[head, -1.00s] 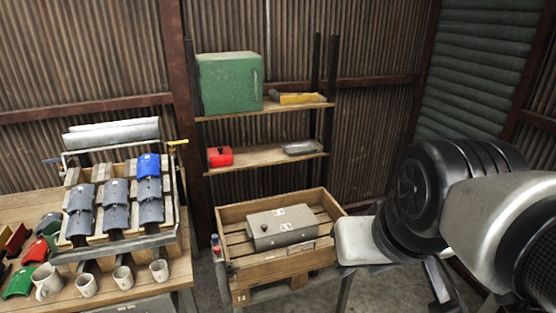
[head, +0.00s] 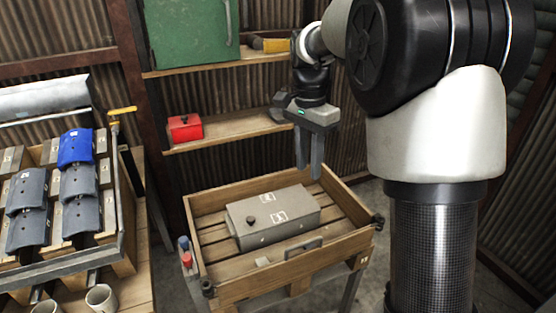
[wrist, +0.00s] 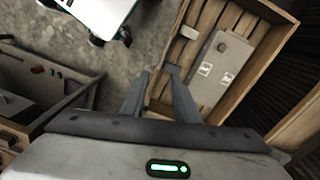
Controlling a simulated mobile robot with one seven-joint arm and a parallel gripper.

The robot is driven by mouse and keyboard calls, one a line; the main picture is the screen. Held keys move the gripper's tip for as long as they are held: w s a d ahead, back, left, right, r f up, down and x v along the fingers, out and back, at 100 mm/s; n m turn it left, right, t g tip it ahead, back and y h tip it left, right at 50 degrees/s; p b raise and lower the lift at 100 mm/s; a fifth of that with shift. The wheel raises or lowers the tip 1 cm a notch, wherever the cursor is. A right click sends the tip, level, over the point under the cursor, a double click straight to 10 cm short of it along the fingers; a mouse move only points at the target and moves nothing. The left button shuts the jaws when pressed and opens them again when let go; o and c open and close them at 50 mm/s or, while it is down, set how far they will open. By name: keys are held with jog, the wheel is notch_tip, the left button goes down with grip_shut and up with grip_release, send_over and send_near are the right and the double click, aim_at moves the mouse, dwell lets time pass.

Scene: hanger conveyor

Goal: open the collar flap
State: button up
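I cannot make out anything that is clearly a collar flap. A grey closed box (head: 270,214) with a dark knob and white labels on top lies in a wooden crate (head: 240,287); the box also shows in the wrist view (wrist: 207,83). My gripper (head: 309,172) points down above the crate's back part, apart from the box. In the wrist view its two fingers (wrist: 160,71) stand apart with only background between them, so it is open and empty.
A red box (head: 185,128) and a green cabinet (head: 190,35) stand on shelves behind. At left is a rack with grey tiles and a blue tile (head: 76,147), with mugs (head: 102,298) in front. Red and blue knobs (head: 186,255) sit at the crate's left corner.

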jog(key=f+m+b, duration=0.1)
jog(key=f+b, duration=0.1)
jog(key=f, duration=0.7)
jog(key=f+m+g+b, duration=0.1)
jog(key=f+b, duration=0.1)
jog(key=f, duration=0.7)
jog(key=w+f+b, duration=0.1)
jog(key=f+b, duration=0.1)
jog(key=f, duration=0.7)
jog(key=shift+d+f+m+b, duration=0.1)
jog(key=shift+d+m+b, duration=0.1)
jog(key=shift+m+b, duration=0.15)
grip_shut()
